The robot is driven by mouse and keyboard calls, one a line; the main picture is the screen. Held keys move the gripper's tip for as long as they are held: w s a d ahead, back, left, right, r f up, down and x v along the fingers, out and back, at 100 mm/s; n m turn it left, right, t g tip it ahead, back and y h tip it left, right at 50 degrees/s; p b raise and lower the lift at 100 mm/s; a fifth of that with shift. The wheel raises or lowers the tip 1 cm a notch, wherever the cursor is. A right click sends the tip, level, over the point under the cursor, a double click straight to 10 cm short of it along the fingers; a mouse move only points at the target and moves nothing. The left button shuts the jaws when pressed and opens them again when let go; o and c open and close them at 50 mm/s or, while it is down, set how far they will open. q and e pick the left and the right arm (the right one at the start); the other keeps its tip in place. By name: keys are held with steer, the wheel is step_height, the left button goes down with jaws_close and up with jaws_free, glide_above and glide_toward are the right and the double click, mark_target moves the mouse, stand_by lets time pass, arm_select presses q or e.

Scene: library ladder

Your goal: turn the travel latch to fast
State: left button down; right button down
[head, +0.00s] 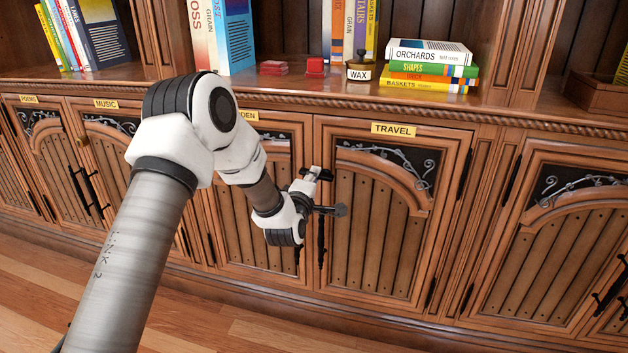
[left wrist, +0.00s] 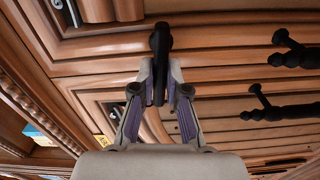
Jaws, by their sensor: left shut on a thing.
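The travel door (head: 385,235) bears a yellow TRAVEL label (head: 393,130). My left gripper (head: 316,207) is at this door's upper left edge, shut on the dark travel latch (head: 341,210). In the head view the latch's rounded end sticks out to the right of the fingers, roughly level. In the left wrist view the black latch (left wrist: 160,42) stands between the two fingers of my left gripper (left wrist: 160,75). The fingers and wrist hide the latch's pivot. My right gripper is in neither view.
Black pull handles hang below the gripper on the travel door (head: 322,243) and the door left of it (head: 297,258). Both also show at the right of the left wrist view. The shelf above holds a WAX pot (head: 358,70), a red stamp-like block (head: 316,68) and stacked books (head: 430,68).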

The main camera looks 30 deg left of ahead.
arm_select(q)
steer(key=shift+f+n, duration=0.2)
steer(key=shift+n, duration=0.4)
steer(key=c, duration=1.2)
jaws_free()
steer(key=v, duration=1.2)
